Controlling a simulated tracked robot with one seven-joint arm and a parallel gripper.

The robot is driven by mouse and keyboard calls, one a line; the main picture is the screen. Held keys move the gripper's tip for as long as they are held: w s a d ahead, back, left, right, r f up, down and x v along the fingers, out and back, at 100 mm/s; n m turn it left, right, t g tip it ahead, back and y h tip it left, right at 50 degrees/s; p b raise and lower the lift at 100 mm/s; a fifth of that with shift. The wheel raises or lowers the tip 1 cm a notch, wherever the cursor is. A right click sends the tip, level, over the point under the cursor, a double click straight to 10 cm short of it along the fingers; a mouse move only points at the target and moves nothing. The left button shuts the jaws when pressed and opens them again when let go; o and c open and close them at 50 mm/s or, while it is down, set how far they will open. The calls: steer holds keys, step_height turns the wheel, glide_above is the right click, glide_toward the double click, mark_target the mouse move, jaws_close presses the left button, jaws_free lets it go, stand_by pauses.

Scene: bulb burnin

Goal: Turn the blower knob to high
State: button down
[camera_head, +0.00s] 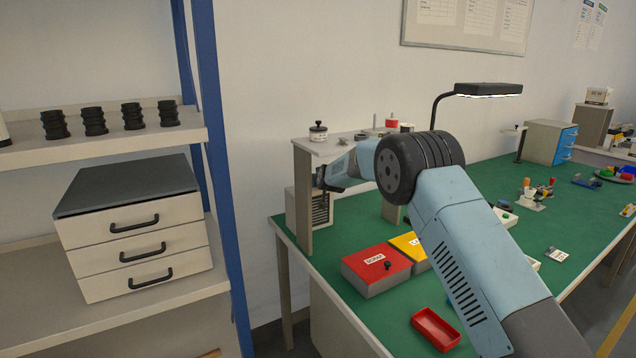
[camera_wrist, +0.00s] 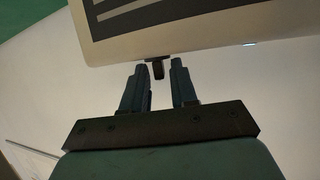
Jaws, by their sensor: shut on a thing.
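The blower, a pale box with a dark slatted grille (camera_head: 320,208), stands under the small raised shelf at the left end of the green bench. Its pale face and dark slats also fill the top of the wrist view (camera_wrist: 200,42). The blower knob (camera_wrist: 157,70) is a small dark piece at the lower edge of that face. My gripper (camera_wrist: 155,76) is shut on the knob, one blue-grey fingertip on each side. In the head view my gripper (camera_head: 321,180) is small and dark at the blower's front, and the knob is hidden there. I cannot read the knob's setting.
The shelf (camera_head: 335,147) and its side panel (camera_head: 303,200) stand close to my gripper. A red box (camera_head: 365,284) with a black knob, a yellow box (camera_head: 408,243) and a red tray (camera_head: 437,327) lie on the bench below my arm. A blue-posted rack stands left.

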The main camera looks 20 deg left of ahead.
steer(key=shift+s+f, duration=0.1)
steer(key=shift+f, duration=0.3)
steer(key=c, duration=1.2)
jaws_free()
steer(key=shift+r, duration=0.45)
steer(key=v, duration=1.3)
steer(key=shift+s+d, duration=0.15)
steer(key=shift+d, duration=0.15)
steer(key=shift+f, duration=0.1)
